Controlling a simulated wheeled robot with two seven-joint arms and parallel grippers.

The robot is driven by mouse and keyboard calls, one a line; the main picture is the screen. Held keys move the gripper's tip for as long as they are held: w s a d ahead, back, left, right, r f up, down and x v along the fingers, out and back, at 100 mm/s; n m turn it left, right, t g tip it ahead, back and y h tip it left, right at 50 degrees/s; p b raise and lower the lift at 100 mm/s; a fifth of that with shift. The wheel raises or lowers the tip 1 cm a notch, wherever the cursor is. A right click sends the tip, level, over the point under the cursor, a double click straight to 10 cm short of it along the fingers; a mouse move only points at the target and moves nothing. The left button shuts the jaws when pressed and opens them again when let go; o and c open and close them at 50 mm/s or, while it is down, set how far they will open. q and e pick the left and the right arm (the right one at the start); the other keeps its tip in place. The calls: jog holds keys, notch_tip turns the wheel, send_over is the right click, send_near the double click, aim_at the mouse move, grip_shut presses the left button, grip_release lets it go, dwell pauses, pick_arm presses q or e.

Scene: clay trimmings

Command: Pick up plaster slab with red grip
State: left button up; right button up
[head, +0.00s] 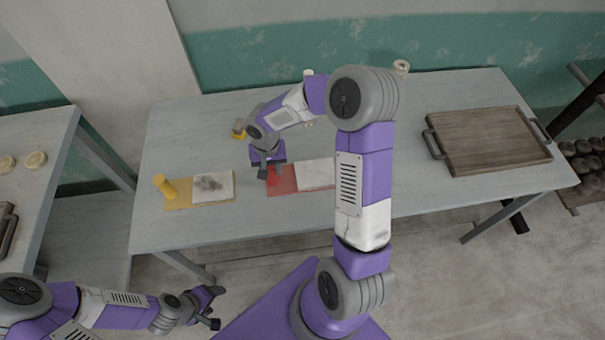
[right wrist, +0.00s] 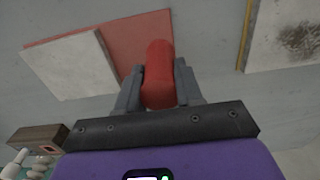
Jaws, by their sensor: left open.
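The plaster slab with the red grip is a pale slab (head: 315,173) on a red board (head: 283,186), on the table's middle. The right wrist view also shows the slab (right wrist: 72,68) and the red board (right wrist: 128,38). My right gripper (head: 268,173) is over the board's left end. In the right wrist view the upright red grip (right wrist: 159,75) stands between its fingers, which close against both sides. The head view hides most of the grip behind my gripper. My left gripper (head: 212,306) is open and empty, low in front of the table.
A similar slab (head: 213,186) on a yellow board with a yellow grip (head: 165,187) lies to the left. A wooden tray (head: 488,140) with dark handles is at the right. A small yellow item (head: 239,129) stands behind. The table (head: 420,199) is bare before the tray.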

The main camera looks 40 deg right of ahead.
grip_shut()
jog(key=shift+r, duration=0.1)
